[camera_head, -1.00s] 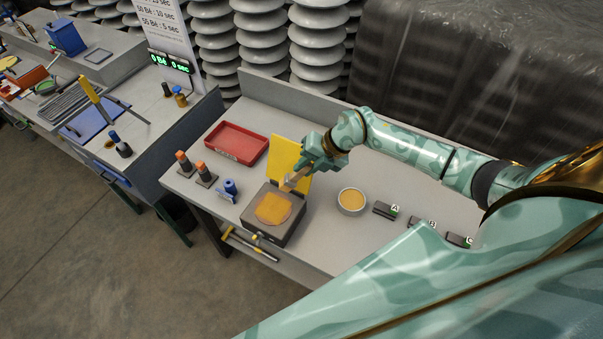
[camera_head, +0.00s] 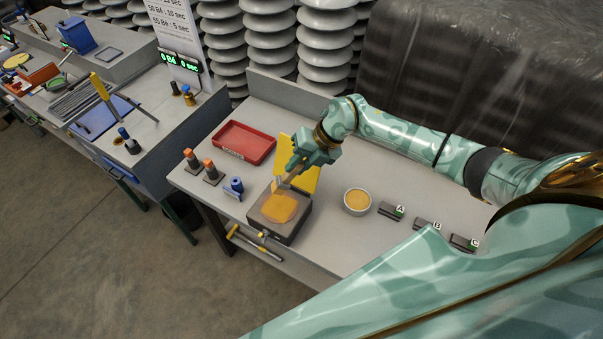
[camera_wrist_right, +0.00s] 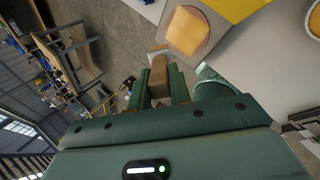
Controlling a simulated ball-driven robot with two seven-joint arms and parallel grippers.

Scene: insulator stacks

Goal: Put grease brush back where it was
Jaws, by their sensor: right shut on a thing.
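My right gripper (camera_head: 295,168) is shut on the grease brush (camera_head: 287,179), a brown-handled tool, in the head view. The brush slants down to the left, its tip over the back part of the block. In the right wrist view, the fingers (camera_wrist_right: 161,88) pinch the brush handle (camera_wrist_right: 159,70). A dark grey block (camera_head: 290,228) under it carries a yellow-orange greasy patch (camera_head: 278,207); I cannot tell whether the bristles touch it. A white bowl (camera_head: 357,211) of yellow grease stands to the right. My left gripper is not in view.
A yellow panel (camera_head: 305,180) stands behind the block. A red tray (camera_head: 245,142), two orange-topped items (camera_head: 210,169) and a blue item (camera_head: 234,186) are to the left. Small black holders marked A (camera_head: 389,211), B (camera_head: 425,224) and C (camera_head: 463,242) line the right. Bench between is clear.

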